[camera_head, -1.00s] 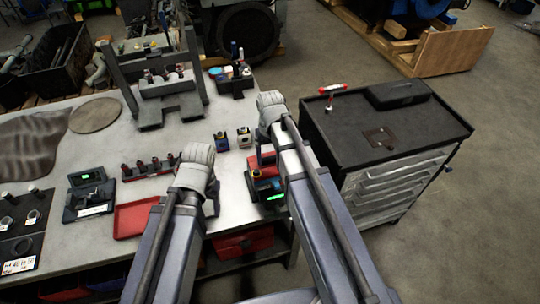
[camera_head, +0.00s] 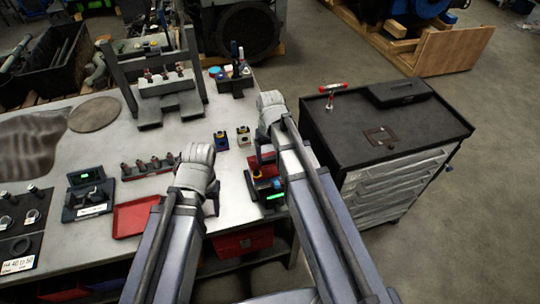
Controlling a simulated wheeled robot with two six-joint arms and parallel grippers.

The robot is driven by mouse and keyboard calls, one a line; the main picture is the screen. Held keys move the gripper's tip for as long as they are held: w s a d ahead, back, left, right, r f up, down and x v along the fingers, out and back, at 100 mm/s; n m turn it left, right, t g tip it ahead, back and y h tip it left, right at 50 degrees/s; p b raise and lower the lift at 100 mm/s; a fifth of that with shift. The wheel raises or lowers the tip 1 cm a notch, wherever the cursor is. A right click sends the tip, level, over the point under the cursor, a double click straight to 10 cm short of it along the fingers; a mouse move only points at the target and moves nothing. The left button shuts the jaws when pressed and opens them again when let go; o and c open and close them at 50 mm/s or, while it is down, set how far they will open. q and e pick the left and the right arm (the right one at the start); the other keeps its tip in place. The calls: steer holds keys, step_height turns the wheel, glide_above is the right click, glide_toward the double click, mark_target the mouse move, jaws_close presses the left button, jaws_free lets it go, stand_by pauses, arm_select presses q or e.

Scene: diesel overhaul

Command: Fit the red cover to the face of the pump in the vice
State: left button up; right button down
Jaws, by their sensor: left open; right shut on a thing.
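A dark vice (camera_head: 270,194) with a green-lit display stands at the bench's right front edge. The pump in it is mostly hidden by my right arm, and its face cannot be made out. Red shows just above the vice, beside my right arm; it looks like the red cover (camera_head: 262,161), partly hidden. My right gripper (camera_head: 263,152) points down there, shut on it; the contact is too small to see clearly. Whether the cover touches the pump cannot be told. My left gripper (camera_head: 211,205) is open and empty, low over the bench left of the vice.
A red tray (camera_head: 133,218) lies left of my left gripper. Two small boxes (camera_head: 232,140) stand behind the vice. A rack of several parts (camera_head: 150,167) and a dark press frame (camera_head: 152,85) are further left. A tool cabinet (camera_head: 420,125) stands close on the right.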

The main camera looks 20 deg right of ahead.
steer(key=shift+f+b, duration=0.55)
steer(key=shift+f, duration=0.05)
stand_by(0.5)
jaws_free()
steer(key=shift+r, duration=0.15)
step_height(320, 180, up, 8)
steer(key=p, duration=0.8)
steer(key=shift+f, duration=0.2)
